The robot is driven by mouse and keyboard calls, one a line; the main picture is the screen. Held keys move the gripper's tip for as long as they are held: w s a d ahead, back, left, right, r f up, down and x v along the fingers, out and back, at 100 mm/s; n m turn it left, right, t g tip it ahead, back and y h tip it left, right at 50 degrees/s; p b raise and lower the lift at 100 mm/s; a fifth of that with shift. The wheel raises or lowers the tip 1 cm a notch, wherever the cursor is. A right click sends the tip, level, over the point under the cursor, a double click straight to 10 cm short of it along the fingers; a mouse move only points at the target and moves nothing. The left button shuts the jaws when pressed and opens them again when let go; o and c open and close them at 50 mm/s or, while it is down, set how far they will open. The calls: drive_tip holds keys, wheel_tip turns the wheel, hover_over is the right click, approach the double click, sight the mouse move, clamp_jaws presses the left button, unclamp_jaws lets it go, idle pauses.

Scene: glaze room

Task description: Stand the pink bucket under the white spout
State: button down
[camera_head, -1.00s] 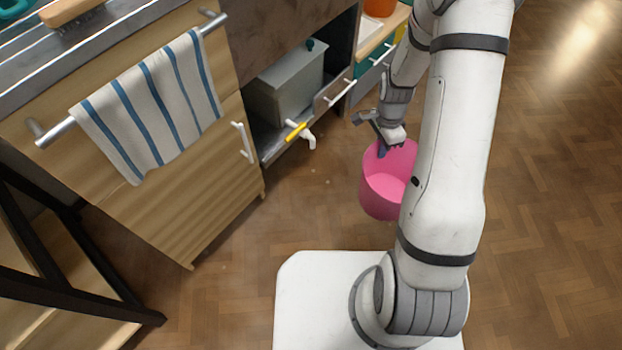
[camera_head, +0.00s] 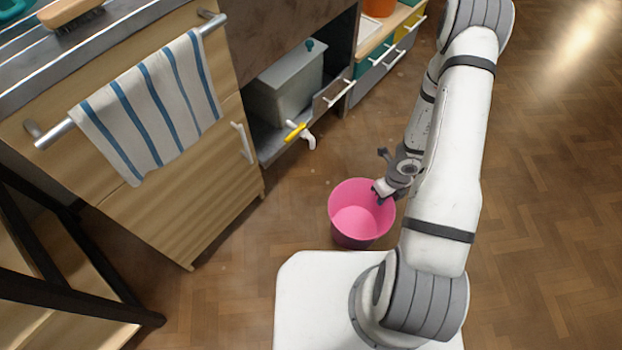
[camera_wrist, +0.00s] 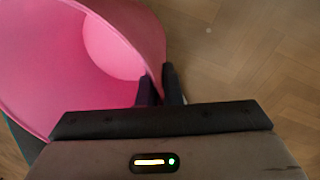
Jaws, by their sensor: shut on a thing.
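The pink bucket (camera_head: 352,222) is open-topped and looks empty. In the head view it is in front of my base, with its mouth facing up toward the camera. My gripper (camera_head: 378,194) is shut on the right side of its rim. In the wrist view the fingers (camera_wrist: 165,88) pinch the wall of the bucket (camera_wrist: 60,65). Whether the bucket touches the floor cannot be told. The white spout (camera_head: 311,142) has a yellow handle (camera_head: 294,131) and sticks out from the low cabinet opening, up and left of the bucket.
A grey tank (camera_head: 287,90) stands in the cabinet opening behind the spout. A striped towel (camera_head: 150,105) hangs on the left cabinet's rail. A dark-framed shelf (camera_head: 75,280) stands at lower left. The wooden floor (camera_head: 300,195) between bucket and spout is clear.

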sight(383, 208)
drive_tip(key=shift+s+d+f+m, duration=0.2)
drive_tip(key=shift+s+f+m, duration=0.15)
drive_tip(key=shift+f+m, duration=0.45)
drive_tip(key=shift+s+d+f+m, duration=0.15)
drive_tip(key=shift+s+f+m, duration=0.2)
drive_tip(key=shift+f+m, duration=0.45)
